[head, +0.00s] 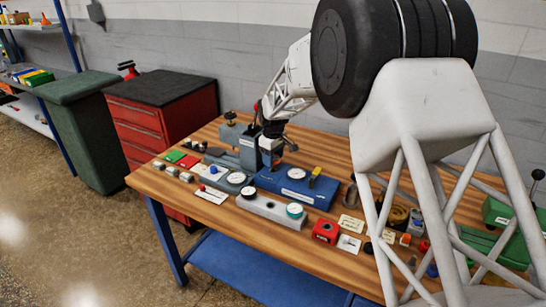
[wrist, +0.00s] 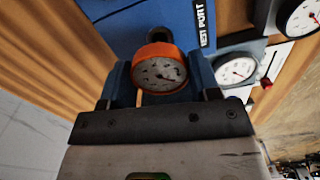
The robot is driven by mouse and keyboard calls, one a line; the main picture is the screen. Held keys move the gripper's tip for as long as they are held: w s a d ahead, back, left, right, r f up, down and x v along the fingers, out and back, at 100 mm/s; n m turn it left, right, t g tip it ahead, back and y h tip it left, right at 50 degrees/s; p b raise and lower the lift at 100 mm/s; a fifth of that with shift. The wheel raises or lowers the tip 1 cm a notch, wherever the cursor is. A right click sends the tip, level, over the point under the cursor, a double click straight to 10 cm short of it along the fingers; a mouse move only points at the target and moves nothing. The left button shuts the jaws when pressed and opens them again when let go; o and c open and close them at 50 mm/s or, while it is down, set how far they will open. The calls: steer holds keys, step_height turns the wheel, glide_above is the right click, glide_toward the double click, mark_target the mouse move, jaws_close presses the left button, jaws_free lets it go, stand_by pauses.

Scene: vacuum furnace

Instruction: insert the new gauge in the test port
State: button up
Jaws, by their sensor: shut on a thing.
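The orange-rimmed gauge (wrist: 160,72) is between the blue fingers of my gripper (wrist: 162,84) in the wrist view, its white dial facing the camera. My gripper is shut on it.
On the wooden bench, a grey block (head: 262,209) holds a white dial and a teal dial. A grey plate with a round dial (head: 235,177) is left of the blue block. A red block (head: 325,231) stands at the front. A grey press-like fixture (head: 240,140) stands behind left.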

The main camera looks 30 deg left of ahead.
steer(key=shift+f, duration=1.65)
stand_by(1.5)
steer(key=o, duration=1.3)
steer(key=shift+r, duration=0.1)
steer(key=shift+r, duration=2.9)
